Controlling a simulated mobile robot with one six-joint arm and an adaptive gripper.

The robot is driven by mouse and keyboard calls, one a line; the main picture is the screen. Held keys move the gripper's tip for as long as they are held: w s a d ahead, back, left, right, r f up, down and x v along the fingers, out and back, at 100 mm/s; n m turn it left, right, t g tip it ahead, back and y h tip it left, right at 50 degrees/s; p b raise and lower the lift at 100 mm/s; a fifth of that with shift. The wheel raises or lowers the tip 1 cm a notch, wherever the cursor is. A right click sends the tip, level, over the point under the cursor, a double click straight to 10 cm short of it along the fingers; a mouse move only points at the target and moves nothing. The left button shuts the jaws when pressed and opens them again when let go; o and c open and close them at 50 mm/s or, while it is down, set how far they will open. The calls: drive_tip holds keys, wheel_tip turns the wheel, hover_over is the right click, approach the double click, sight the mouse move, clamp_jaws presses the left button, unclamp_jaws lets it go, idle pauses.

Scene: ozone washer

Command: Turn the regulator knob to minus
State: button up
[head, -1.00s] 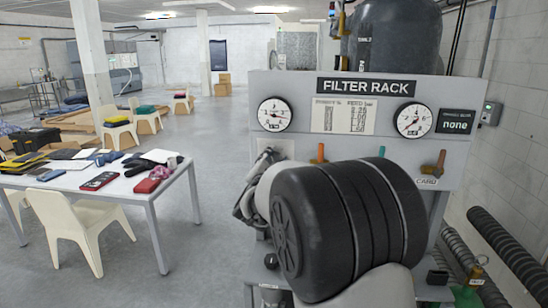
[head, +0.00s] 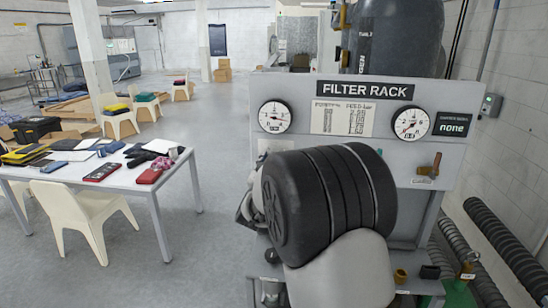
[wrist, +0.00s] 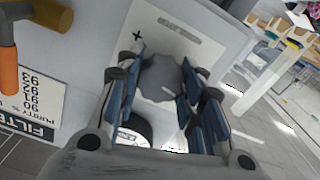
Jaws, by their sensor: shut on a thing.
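In the wrist view the grey, scalloped regulator knob (wrist: 158,82) sits on a pale plate (wrist: 160,35) with a plus mark near its upper left corner. My gripper (wrist: 163,72) has its blue-padded fingers on both sides of the knob and is shut on it. The minus mark is not visible. In the head view the filter rack panel (head: 445,90) stands ahead; my dark arm link covers the knob and most of the gripper.
Two gauges (head: 275,116) (head: 411,122) and an orange-brown handle (head: 435,165) are on the panel. In the wrist view an orange handle (wrist: 8,70) is at the left. A cluttered table (head: 150,188) and chairs stand left, with open floor between.

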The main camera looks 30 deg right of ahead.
drive_tip(key=n+p, duration=0.2)
drive_tip(key=n, duration=0.3)
drive_tip(key=shift+n+p, duration=0.3)
drive_tip(key=shift+p, duration=0.05)
drive_tip(key=n+p, duration=0.2)
drive_tip(key=n, duration=0.3)
drive_tip(key=shift+n, duration=0.3)
drive_tip(key=o, duration=1.1)
drive_tip(key=v, duration=1.2)
